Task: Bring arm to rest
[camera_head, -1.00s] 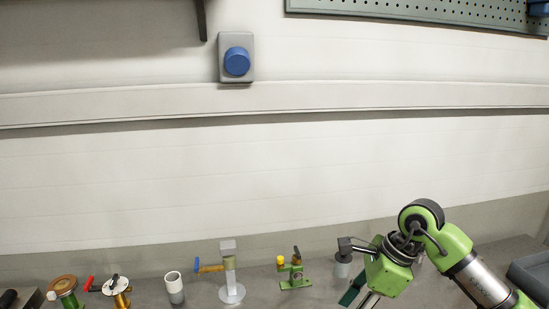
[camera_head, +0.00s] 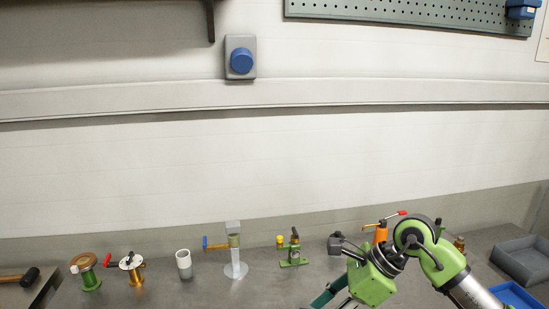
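My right arm (camera_head: 440,262), green with black joints and a silver section, comes in from the lower right and bends above the bench. Its green wrist block (camera_head: 372,285) points down toward the bottom edge of the picture. A dark teal part below it runs out of the picture, and the fingertips cannot be made out. My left arm and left gripper are not in view.
On the grey bench (camera_head: 212,290) stand a white cup (camera_head: 184,264), a silver stand (camera_head: 235,262), a green clamp-like piece (camera_head: 294,250), and a dark grey device (camera_head: 336,243). An orange piece (camera_head: 381,234) stands behind my arm. A grey tray (camera_head: 524,260) is at right.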

